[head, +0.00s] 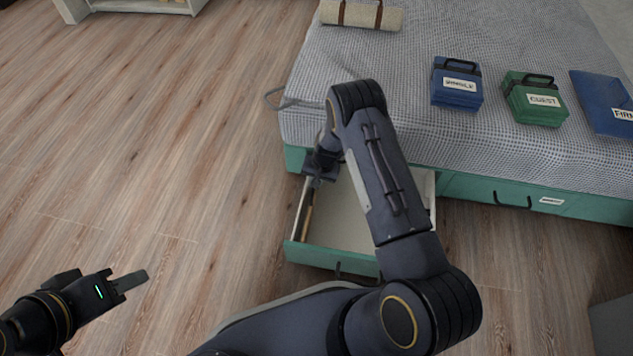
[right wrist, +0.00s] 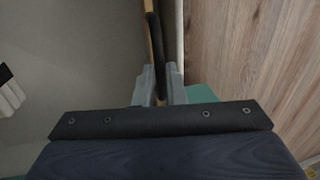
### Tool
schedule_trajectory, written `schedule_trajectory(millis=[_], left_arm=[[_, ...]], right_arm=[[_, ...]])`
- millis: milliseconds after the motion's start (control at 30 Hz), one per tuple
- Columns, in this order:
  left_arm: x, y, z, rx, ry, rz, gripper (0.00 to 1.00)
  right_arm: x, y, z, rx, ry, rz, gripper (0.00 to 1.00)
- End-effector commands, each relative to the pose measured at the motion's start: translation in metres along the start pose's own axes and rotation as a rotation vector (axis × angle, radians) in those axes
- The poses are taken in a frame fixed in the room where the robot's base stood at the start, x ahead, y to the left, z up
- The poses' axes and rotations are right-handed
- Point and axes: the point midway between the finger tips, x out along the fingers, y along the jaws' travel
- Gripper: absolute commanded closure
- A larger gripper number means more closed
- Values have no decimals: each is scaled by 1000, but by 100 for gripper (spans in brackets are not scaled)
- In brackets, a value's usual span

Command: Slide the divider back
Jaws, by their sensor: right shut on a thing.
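The pulled-out drawer (head: 289,251) has a green front and a pale inside. The divider (head: 307,214), a thin wooden panel with a dark strip, stands along the drawer's left side wall. In the right wrist view the divider (right wrist: 155,45) runs up between the fingers. My right gripper (head: 312,180) reaches down into the drawer at its left side, and it also shows in the right wrist view (right wrist: 160,90), shut on the divider. My right arm hides much of the drawer. My left gripper (head: 138,280) is over the floor at lower left, empty, its opening unclear.
The bed (head: 400,60) stands above the drawer. On it lie a rolled blanket (head: 362,15), a blue case (head: 456,85), a green case (head: 535,100) and a blue folder (head: 603,103). The wooden floor at left is clear. A white shelf (head: 75,8) stands far left.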

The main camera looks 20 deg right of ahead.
Motion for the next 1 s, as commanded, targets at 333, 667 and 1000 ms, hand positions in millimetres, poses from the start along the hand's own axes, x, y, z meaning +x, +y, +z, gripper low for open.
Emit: schedule_trajectory(millis=[333,667,1000], left_arm=[[0,0,0,0,0,0,64],[-9,4,-4,0,0,0,64],[-26,12,-13,0,0,0,64]], right_arm=[[0,0,0,0,0,-1,68],[-20,-1,-1,1,1,-2,68],[-72,-1,0,0,1,-2,68]])
